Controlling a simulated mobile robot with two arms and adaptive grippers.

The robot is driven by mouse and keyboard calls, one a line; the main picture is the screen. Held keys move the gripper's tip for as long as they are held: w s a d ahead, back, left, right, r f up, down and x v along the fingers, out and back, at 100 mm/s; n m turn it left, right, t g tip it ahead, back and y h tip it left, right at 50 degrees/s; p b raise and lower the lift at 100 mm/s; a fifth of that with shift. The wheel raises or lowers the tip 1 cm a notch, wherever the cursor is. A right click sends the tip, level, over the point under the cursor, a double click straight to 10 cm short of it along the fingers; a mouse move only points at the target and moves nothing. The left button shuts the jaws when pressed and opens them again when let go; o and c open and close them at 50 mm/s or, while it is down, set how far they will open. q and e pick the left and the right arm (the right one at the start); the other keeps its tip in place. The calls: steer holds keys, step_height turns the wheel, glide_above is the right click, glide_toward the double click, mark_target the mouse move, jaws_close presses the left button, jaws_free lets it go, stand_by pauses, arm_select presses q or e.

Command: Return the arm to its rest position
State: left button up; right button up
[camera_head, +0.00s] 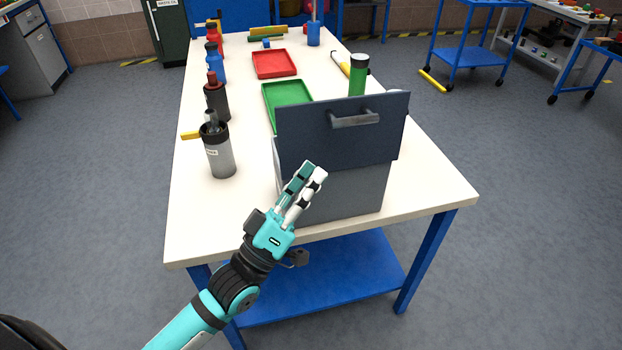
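My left gripper (314,170), teal and white, reaches up from the bottom left in the head view. Its fingers lie close together in this view, and I cannot tell whether they are slightly open or shut. I see nothing held in it. It overlaps the front of a dark grey box (340,192) with a raised dark blue front panel (322,150) and a metal handle (354,120). The fingertips are below and left of the handle, apart from it. I cannot tell whether they touch the box. My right gripper is out of view.
The box stands at the near end of a white table (197,225) with a blue lower shelf (335,275). Several bottles line its left edge, the nearest a grey one (220,155). Green (280,92) and red (275,63) trays lie behind.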

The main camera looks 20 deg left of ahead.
arm_select(q)
step_height(320, 180, down, 16)
steer(key=s+f+m+g+y, duration=0.1)
steer(key=s+m+g+y, duration=0.15)
steer(key=g+y, duration=0.45)
steer(key=s+a+f+m+g+y, duration=0.25)
steer(key=s+f+g, duration=0.35)
steer(key=s, duration=0.3)
steer(key=s+a+f+m+g+y, duration=0.1)
steer(key=s+a+f+g, duration=0.4)
steer(key=s, duration=0.3)
step_height(320, 180, down, 24)
steer(key=d+r+g+p, duration=0.1)
steer(key=d+g+p, duration=0.1)
steer(key=s+a+f+g+p, duration=0.1)
steer(key=s+a+f+p, duration=0.1)
steer(key=s+f, duration=1.3)
steer(key=s+a, duration=0.1)
steer(key=s, duration=0.2)
steer(key=shift+a+f, duration=0.2)
steer(key=shift+f, duration=0.2)
